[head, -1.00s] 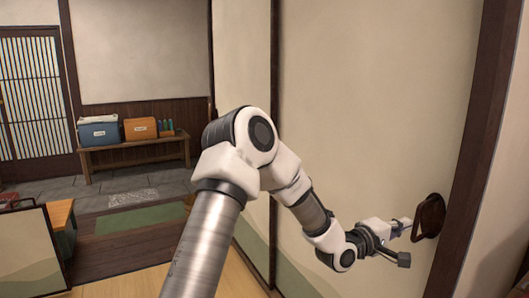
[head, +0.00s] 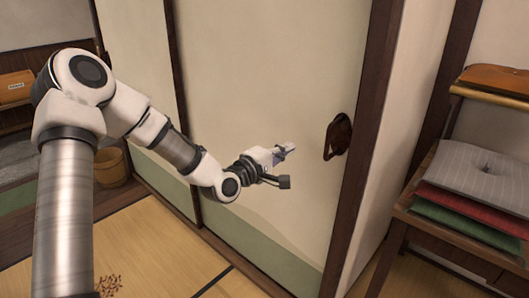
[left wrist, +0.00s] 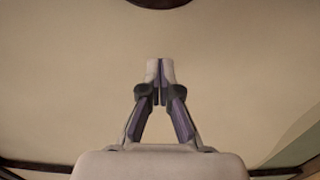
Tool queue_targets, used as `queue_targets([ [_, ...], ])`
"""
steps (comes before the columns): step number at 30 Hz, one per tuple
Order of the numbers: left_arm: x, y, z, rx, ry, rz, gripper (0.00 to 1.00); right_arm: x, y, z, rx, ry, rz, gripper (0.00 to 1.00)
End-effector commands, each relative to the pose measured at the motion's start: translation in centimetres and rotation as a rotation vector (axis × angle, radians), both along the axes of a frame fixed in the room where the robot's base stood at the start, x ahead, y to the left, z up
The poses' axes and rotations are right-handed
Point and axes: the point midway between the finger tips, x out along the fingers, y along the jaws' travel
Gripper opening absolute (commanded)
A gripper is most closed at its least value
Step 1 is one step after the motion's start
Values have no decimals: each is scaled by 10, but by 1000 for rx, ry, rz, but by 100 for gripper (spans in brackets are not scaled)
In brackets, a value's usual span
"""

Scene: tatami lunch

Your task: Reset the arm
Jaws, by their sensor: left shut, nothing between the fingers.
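My left arm comes in from the left in the head view and reaches toward the cream sliding door panel (head: 250,70). My left gripper (head: 288,149) is shut and empty, in front of the panel and left of its dark round pull (head: 338,137). In the left wrist view the two fingertips (left wrist: 160,70) are together with nothing between them. The pull's lower edge (left wrist: 158,3) shows at the top of that view, apart from the fingertips. My right gripper is not in view.
A wooden shelf at the right holds stacked grey (head: 487,172), red and green cushions, with a brown item (head: 497,80) above. A wooden bucket (head: 111,167) and an orange box (head: 16,88) are at the left. Tatami floor (head: 165,250) is open in front of the door.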

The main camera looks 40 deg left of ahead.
Motion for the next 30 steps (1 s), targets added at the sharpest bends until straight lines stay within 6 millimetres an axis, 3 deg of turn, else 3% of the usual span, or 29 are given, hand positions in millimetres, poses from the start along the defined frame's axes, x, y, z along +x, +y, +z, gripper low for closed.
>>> queue_targets([
  [3, -25, 3, 3, -8, -2, 1, 0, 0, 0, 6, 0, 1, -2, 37],
  [9, -46, 6, 2, -3, -1, 2, 0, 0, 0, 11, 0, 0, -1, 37],
  [17, -49, 6, 1, 2, -1, 0, 0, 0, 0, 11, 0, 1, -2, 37],
  [20, -50, 6, -11, 3, 22, 0, 0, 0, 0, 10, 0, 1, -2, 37],
  [23, -51, -6, -53, 54, 118, -28, 0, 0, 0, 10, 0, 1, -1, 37],
  [26, -63, -36, -124, 159, 290, -109, 0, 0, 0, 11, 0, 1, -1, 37],
  [30, -111, -83, -234, 320, 582, -246, 0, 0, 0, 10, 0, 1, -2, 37],
])
